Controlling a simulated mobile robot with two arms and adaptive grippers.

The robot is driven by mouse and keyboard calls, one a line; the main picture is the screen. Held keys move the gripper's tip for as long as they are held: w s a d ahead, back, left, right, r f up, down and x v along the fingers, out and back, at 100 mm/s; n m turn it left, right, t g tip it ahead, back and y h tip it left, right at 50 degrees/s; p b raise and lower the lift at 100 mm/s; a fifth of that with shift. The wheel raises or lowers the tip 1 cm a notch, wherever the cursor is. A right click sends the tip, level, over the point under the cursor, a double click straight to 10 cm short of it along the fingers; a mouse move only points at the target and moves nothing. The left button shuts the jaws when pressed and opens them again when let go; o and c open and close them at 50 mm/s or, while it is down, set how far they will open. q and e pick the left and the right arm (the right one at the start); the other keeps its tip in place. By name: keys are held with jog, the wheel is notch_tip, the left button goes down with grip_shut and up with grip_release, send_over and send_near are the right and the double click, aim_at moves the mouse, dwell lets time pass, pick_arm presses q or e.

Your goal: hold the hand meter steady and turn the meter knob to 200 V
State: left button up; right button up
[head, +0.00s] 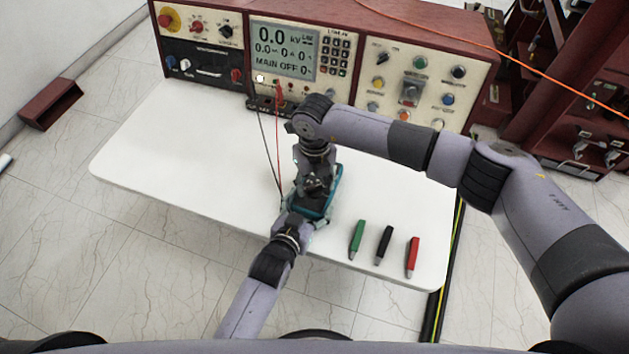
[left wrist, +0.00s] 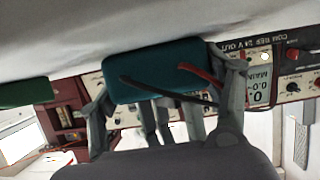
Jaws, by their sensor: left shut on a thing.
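The hand meter (head: 324,203) is a teal block on the white table. Its face is mostly hidden under my right gripper, so I cannot see the knob or its setting. My left gripper (head: 300,222) comes from the front and is shut on the meter's near end. In the left wrist view, the teal meter (left wrist: 150,72) sits between the fingers of my left gripper (left wrist: 168,88). My right gripper (head: 316,188) points down over the meter; its fingertips are hard to make out, and I cannot tell whether they touch the knob.
A red lead (head: 279,130) and a black lead (head: 265,135) run from the control console (head: 325,50) to the meter. Green (head: 357,239), black (head: 383,245) and red (head: 412,257) clips lie right of the meter. The table's left half (head: 180,150) is clear.

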aim_at(314, 186)
jog(key=shift+r, duration=0.1)
notch_tip(314, 186, up, 12)
dwell(0.6)
pick_arm(q)
jog(key=o, duration=1.6)
jog(key=shift+o, duration=0.2)
